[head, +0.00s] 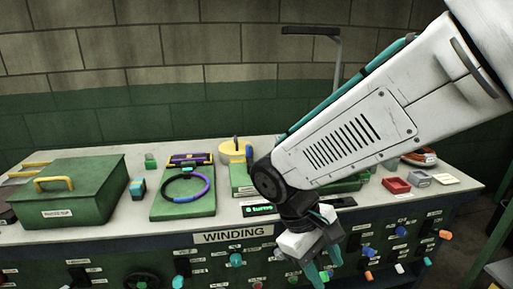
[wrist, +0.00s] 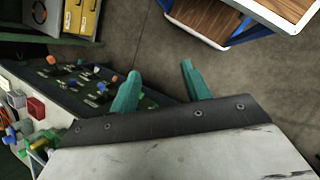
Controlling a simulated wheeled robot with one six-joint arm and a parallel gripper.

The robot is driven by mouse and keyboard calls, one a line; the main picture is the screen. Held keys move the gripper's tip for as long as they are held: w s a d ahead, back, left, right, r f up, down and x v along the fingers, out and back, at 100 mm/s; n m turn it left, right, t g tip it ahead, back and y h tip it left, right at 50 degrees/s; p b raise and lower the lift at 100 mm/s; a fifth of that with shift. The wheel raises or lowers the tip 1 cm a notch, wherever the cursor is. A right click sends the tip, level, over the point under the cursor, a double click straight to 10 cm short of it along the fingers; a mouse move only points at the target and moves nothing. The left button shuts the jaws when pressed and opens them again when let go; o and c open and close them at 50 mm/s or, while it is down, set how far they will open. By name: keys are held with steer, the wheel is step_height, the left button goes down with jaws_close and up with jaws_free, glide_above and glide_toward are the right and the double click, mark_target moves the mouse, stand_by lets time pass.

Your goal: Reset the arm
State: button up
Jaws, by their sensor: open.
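My arm reaches in from the upper right in the head view and bends down at its wrist joint in front of the bench. My gripper (head: 322,274) hangs in front of the bench's front panel, low in the picture. Its two teal fingers are apart, with nothing seen between them. In the wrist view my gripper (wrist: 158,84) also shows its fingers spread over bare floor and the panel's edge. The arm hides part of the bench top behind it.
The wrist view shows open floor (wrist: 170,60) and a wood-topped table (wrist: 275,12).

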steer(key=s+d+r+m+t+y, duration=0.3)
steer(key=s+d+r+m+y, duration=0.2)
steer(key=d, duration=0.8)
steer(key=s+r+m, duration=0.3)
steer(key=s+r, duration=0.1)
steer(key=shift+s+d+r+t, duration=0.3)
steer(key=shift+d, duration=0.05)
steer(key=c, duration=0.3)
steer(key=shift+s, duration=0.1)
